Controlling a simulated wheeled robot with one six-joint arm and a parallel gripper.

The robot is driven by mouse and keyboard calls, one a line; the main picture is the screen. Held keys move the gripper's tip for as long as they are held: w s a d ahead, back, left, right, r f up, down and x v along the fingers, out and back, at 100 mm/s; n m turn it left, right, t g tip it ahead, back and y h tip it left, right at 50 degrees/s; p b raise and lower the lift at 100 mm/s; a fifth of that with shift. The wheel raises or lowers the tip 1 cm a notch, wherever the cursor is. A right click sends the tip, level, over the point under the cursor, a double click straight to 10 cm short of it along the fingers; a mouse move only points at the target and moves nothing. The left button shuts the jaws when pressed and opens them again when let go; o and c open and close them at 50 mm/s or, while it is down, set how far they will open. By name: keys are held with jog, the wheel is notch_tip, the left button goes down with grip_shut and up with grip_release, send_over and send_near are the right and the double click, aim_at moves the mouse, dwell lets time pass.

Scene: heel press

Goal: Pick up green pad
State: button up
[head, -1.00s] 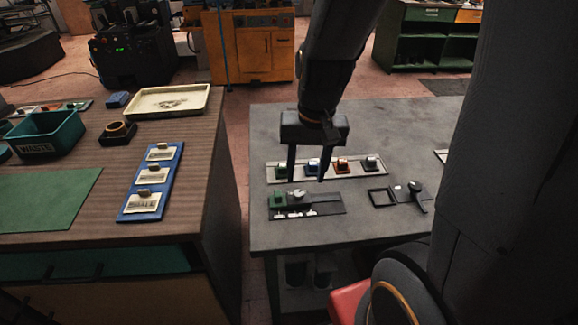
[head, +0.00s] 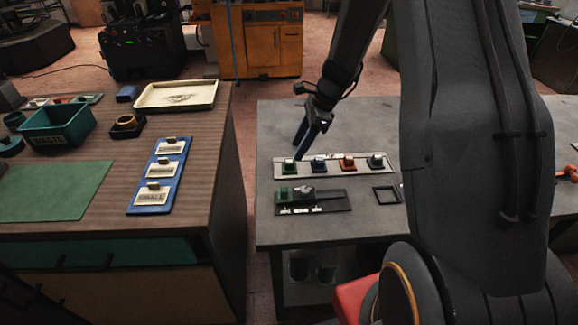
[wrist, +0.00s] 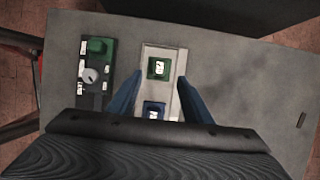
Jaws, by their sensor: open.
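The green pad (head: 290,166) sits at the left end of a pale strip (head: 333,171) on the grey table. It has a light block on top. In the wrist view, the green pad (wrist: 158,68) lies on the strip (wrist: 150,54), just beyond and between the fingertips. My gripper (head: 302,150) is open, above the strip's left end; its fingers also show in the wrist view (wrist: 160,80). I see no contact with the pad. A blue pad (wrist: 153,108) lies between the fingers, nearer the palm.
The strip also carries an orange pad (head: 347,162) and a dark green pad (head: 376,161). A dark fixture (head: 330,202) with a green block lies in front. An empty square frame (head: 385,194) lies right of it. The left bench (head: 215,150) stands across a gap.

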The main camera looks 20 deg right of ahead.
aim_at(290, 161)
jog(key=shift+p+x, duration=1.15)
jog(key=shift+x, duration=1.7)
jog(key=shift+a, duration=0.15)
grip_shut()
